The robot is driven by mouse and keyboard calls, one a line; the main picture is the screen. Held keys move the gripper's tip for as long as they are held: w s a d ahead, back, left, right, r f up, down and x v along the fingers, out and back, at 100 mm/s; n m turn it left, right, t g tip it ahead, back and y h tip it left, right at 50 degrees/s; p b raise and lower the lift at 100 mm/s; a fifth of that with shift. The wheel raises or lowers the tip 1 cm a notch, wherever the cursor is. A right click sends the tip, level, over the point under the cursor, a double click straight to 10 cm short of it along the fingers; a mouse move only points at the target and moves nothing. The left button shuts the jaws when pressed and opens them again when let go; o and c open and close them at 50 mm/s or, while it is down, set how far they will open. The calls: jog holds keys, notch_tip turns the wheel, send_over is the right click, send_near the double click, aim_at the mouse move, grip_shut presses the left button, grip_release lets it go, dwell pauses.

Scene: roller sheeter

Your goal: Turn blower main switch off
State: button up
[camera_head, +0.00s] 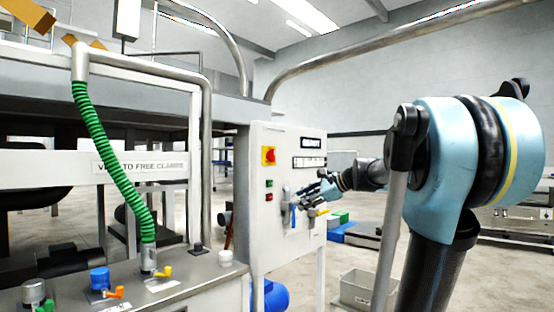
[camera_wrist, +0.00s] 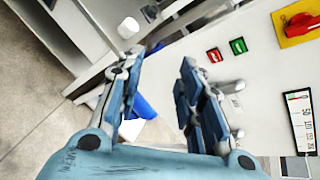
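A red rotary switch on a yellow plate (camera_head: 269,156) is on the upper left of the white control panel (camera_head: 263,225). It also shows at the top right of the wrist view (camera_wrist: 300,22), partly cut off by the frame edge. No label naming the switch is readable, and I cannot tell its setting. My gripper (camera_head: 308,192) is in front of the panel, below and right of the switch and apart from it. In the wrist view my gripper (camera_wrist: 160,75) has its two fingers spread, with nothing held between them.
Green and red buttons (camera_wrist: 225,51) sit below the switch. A gauge strip (camera_wrist: 300,120) is beside it. Blue (camera_head: 292,215) and yellow levers (camera_head: 318,211) are on the panel near my gripper. A grey bin (camera_head: 357,290) stands on the floor at the right.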

jog(key=w+d+r+m+t+y, duration=0.2)
jog(key=w+r+m+t+y, duration=0.15)
jog(key=w+r+m, duration=0.85)
jog(key=n, duration=0.3)
send_near(272, 155)
jog(key=shift+t, duration=0.35)
jog(key=x, duration=0.8)
jog(key=shift+w+d, duration=0.2)
jog(key=shift+w, duration=0.05)
jog(key=shift+c, duration=0.3)
grip_shut()
